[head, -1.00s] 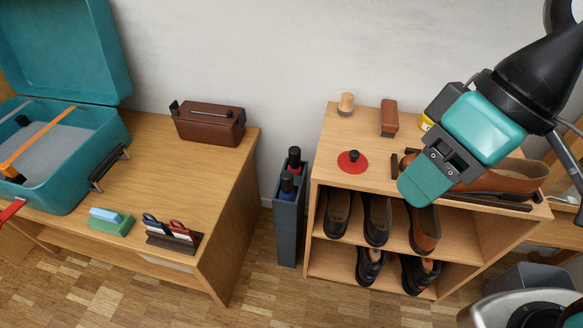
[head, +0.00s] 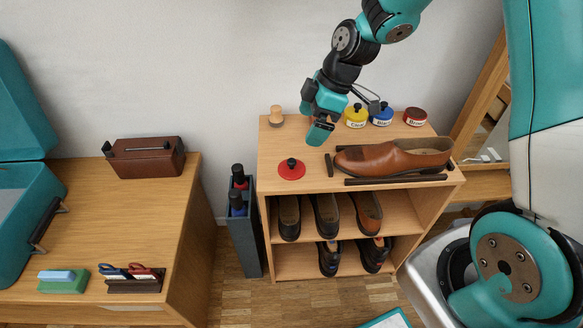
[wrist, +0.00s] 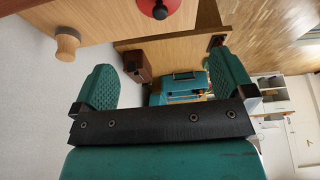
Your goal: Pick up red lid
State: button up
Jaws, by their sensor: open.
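The red lid (head: 291,169) is a flat red disc with a black knob, lying on top of the wooden shoe shelf, left of the brown shoe. In the wrist view the red lid (wrist: 158,8) is partly cut off at the top edge. My gripper (head: 319,134) is above the shelf top, behind and to the right of the lid, apart from it. In the wrist view my gripper (wrist: 160,85) shows its two green fingers spread wide with nothing between them.
A brown shoe (head: 395,158) lies between dark bars on the shelf top (head: 320,181). Yellow (head: 356,117), blue (head: 381,115) and red (head: 415,117) tins stand behind it. A wooden knob-shaped piece (head: 276,117) stands at the back left. Shoes fill the shelves below.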

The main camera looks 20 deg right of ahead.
aim_at(292, 160)
jog(key=b+x, duration=0.1)
jog(key=x, duration=0.6)
jog(key=shift+a+f, duration=0.1)
jog(key=b+x, duration=0.1)
jog(key=x, duration=0.4)
jog(key=shift+f, duration=0.25)
jog(key=c, duration=0.9)
